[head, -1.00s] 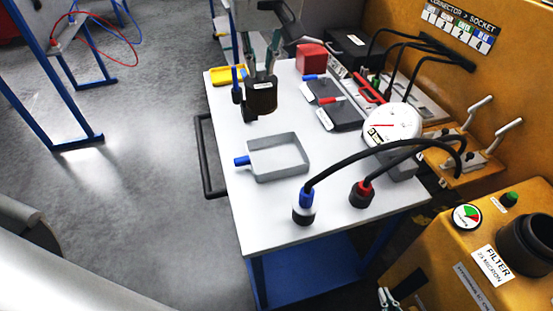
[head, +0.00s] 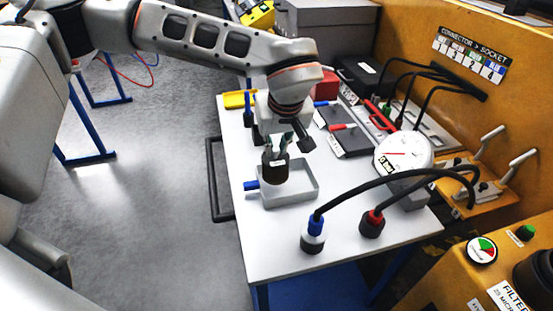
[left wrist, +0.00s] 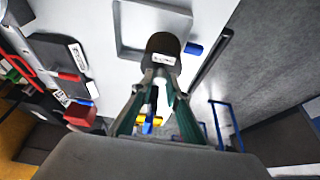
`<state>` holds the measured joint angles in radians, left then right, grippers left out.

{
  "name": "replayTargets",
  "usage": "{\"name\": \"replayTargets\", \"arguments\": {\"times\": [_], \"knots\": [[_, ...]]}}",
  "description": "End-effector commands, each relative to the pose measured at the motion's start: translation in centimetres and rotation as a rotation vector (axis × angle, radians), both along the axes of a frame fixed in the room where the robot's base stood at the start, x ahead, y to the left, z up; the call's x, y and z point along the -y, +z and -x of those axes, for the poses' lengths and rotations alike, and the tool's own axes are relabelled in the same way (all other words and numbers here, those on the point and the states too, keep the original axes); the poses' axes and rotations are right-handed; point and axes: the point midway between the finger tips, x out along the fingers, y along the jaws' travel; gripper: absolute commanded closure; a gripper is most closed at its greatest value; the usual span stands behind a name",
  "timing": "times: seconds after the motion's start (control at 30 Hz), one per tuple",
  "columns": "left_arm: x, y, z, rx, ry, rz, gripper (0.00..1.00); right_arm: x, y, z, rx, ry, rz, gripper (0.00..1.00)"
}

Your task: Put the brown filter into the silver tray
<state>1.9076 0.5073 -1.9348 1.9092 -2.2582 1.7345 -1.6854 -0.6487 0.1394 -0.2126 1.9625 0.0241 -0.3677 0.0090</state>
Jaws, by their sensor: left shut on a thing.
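The brown filter (head: 275,171) is a dark cylinder with a white label. My left gripper (head: 277,151) is shut on its upper part and holds it upright. In the head view the filter overlaps the far left part of the silver tray (head: 312,193), a shallow square tray with a blue handle. In the left wrist view the filter (left wrist: 163,42) is between the fingertips (left wrist: 160,73) and covers part of the tray's wall (left wrist: 119,30). I cannot tell whether its base touches the tray floor. My right gripper is not in view.
A round gauge (head: 402,153) is to the right. Dark cases (head: 350,138) and a red block (head: 327,84) lie behind. The table's front left is clear.

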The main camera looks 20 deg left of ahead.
Motion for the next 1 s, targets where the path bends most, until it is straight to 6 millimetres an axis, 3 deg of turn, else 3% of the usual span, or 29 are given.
{"name": "replayTargets", "arguments": {"times": [0.4, 0.77, 0.8, 0.83, 1.0], "knots": [[0.1, -4.3, 0.0, -0.001, -0.002, 0.001, 1.0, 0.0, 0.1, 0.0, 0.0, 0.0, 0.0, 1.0], [0.0, -4.7, 0.0, 0.0, -0.001, 0.0, 1.0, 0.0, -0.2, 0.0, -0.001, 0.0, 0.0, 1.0], [0.0, -4.6, 0.0, 0.0, -0.001, 0.0, 0.75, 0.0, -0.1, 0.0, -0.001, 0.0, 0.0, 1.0], [0.0, -4.6, 0.0, 0.0, -0.001, 0.0, 0.68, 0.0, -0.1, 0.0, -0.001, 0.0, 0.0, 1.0], [0.0, -4.6, 0.0, 0.0, -0.001, 0.0, 0.68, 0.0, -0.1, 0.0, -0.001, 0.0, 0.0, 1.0]]}}
